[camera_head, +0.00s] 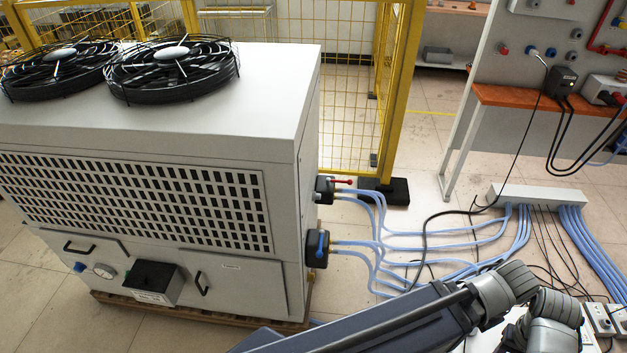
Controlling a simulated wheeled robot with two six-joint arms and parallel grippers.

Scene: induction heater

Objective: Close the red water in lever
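The red lever (343,181) is small and sits on the upper black valve block (324,190) on the right side of the white cooling unit (225,120). It points out to the right, roughly level, above pale blue hoses. A blue lever (321,243) sits on the lower black block and stands about upright. A dark arm link of mine with grey joints crosses the bottom right, below and apart from both levers. Neither gripper shows. Nothing touches the red lever.
Blue hoses (455,238) and black cables run across the floor to a white manifold box (550,197). A yellow mesh fence (340,90) and its dark foot (388,191) stand just behind the red lever. An orange bench (515,98) is at the right.

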